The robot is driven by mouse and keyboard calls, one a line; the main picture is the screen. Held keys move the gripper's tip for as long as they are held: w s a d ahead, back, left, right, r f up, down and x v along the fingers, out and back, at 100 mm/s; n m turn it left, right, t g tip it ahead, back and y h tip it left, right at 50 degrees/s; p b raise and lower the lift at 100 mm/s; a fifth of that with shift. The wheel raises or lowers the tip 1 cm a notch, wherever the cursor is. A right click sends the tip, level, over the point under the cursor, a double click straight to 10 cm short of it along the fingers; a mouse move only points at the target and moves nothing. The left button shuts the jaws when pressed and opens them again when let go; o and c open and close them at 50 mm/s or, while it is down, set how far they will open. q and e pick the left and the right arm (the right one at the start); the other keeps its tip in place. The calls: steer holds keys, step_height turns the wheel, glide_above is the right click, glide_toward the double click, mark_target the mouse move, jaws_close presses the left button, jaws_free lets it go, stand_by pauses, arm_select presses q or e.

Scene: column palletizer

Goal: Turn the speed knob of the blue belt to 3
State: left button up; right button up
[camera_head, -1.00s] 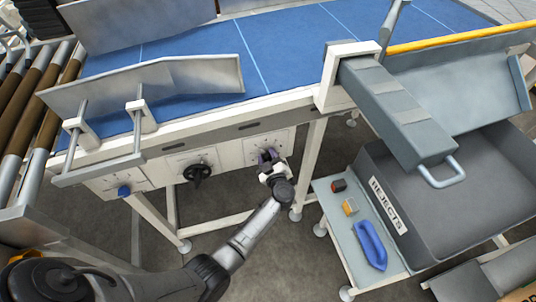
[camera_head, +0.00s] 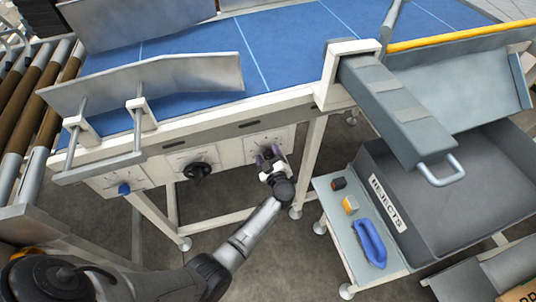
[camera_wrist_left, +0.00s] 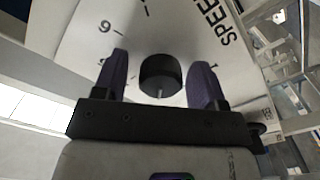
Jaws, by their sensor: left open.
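The blue belt (camera_head: 290,50) runs across the head view, with white control panels along its front frame. The speed knob (camera_wrist_left: 160,75) is a round black knob on a white dial plate (camera_wrist_left: 80,30), with "SPEED" lettering partly seen and the numbers 6 and 1 readable. A thin pale mark shows at the knob's lower edge, toward my gripper. My left gripper (camera_head: 270,157) is at the rightmost panel (camera_head: 283,138). It also shows in the left wrist view (camera_wrist_left: 157,85), its purple fingers open on either side of the knob, with gaps. In the head view the knob is mostly hidden.
A black knob (camera_head: 197,171) and a blue knob (camera_head: 124,189) sit on panels to the left. A grey REJECTS bin (camera_head: 450,215) and a small shelf with a blue item (camera_head: 369,243) stand at the right. Belt-frame legs stand below the panels.

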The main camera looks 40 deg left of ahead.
mark_target(269, 158)
arm_select(q)
steer(key=p+v, duration=0.1)
steer(key=v, duration=0.5)
steer(key=shift+s+d, duration=0.35)
steer(key=shift+d, duration=0.2)
